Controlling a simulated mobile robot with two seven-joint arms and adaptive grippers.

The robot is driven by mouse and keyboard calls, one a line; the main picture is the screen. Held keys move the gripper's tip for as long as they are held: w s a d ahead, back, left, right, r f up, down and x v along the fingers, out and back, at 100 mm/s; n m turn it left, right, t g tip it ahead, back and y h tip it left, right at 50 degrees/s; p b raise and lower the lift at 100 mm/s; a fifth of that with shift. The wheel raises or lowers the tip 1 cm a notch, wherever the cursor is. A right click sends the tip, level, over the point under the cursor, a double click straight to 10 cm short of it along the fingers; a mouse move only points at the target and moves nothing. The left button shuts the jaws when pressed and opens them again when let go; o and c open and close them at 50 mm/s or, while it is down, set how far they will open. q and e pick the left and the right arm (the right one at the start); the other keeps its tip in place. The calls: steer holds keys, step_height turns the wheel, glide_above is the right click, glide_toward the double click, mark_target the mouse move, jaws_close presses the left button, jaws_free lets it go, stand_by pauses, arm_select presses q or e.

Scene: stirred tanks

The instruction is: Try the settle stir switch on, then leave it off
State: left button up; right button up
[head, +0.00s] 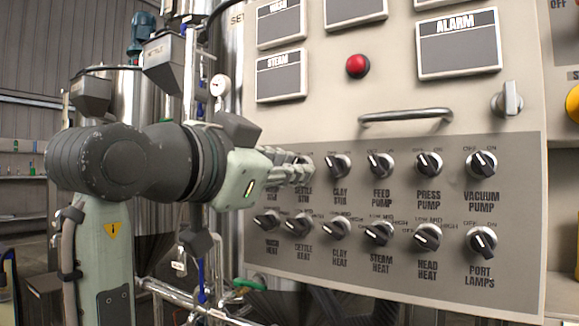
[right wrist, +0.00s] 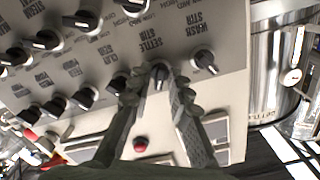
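The settle stir switch (right wrist: 158,75) is a dark knob with a silver base on the grey control panel (head: 400,275). In the head view it is mostly hidden behind my right gripper (head: 297,170), and its setting cannot be read. In the right wrist view my right gripper (right wrist: 158,95) has one fingertip on each side of the knob. Gaps seem to show between the fingers and the knob, so it looks open around it. My left gripper is not in view.
The clay stir knob (head: 338,166) is close on the right and the wash stir knob (right wrist: 205,62) on the other side. The settle heat knob (head: 299,224) sits below. A bar handle (head: 405,116) and a red lamp (head: 357,66) stand out above. Steel tanks and pipes are at the left.

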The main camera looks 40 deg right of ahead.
steer(key=shift+o, duration=0.8)
steer(key=v, duration=1.2)
